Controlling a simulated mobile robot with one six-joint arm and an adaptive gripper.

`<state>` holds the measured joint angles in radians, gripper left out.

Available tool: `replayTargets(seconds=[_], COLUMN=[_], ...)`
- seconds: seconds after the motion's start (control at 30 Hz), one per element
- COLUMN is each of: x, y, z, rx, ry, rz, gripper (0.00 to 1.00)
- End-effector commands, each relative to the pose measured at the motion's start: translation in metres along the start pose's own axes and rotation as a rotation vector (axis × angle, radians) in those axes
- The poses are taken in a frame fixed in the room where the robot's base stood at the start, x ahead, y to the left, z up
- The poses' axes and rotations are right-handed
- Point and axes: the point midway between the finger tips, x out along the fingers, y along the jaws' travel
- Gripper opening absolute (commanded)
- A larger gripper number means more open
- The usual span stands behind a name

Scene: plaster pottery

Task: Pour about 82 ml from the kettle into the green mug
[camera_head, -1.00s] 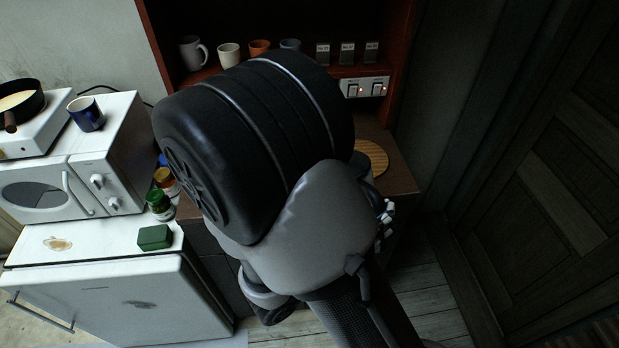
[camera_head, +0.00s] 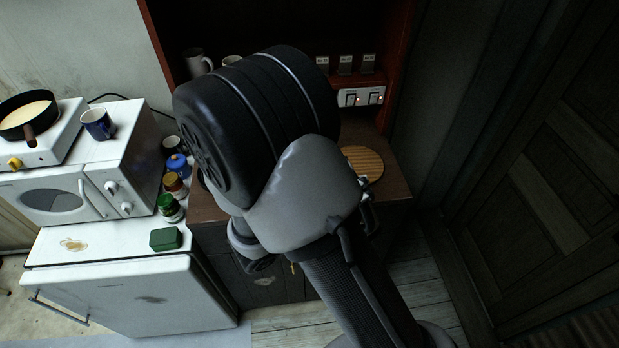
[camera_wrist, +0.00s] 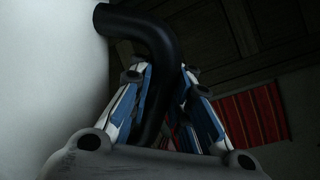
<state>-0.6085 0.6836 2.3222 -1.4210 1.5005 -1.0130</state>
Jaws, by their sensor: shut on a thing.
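In the wrist view my gripper (camera_wrist: 163,95) is shut on a thick black curved handle (camera_wrist: 145,32), which passes between its blue and white fingers. The handle meets a smooth pale surface (camera_wrist: 50,80) at the left, which looks like the kettle's body. The kettle's spout and lid are not in view. In the head view my own arm covers the middle, so the gripper and kettle are hidden there. I see no green mug in either view; it may be behind my arm.
A round wooden board (camera_head: 362,163) lies on the counter. At left stand a microwave (camera_head: 62,200), a blue mug (camera_head: 98,124), a pan (camera_head: 28,112), jars (camera_head: 171,208) and a green box (camera_head: 166,238).

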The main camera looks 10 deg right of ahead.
Motion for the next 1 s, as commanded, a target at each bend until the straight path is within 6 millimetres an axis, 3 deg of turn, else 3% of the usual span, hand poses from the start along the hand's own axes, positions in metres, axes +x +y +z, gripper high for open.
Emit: replayTargets(seconds=[1.0], x=[0.006], y=[0.031], z=[0.044], rx=[-0.387], ry=[0.053], rz=[0.005], gripper=[0.00])
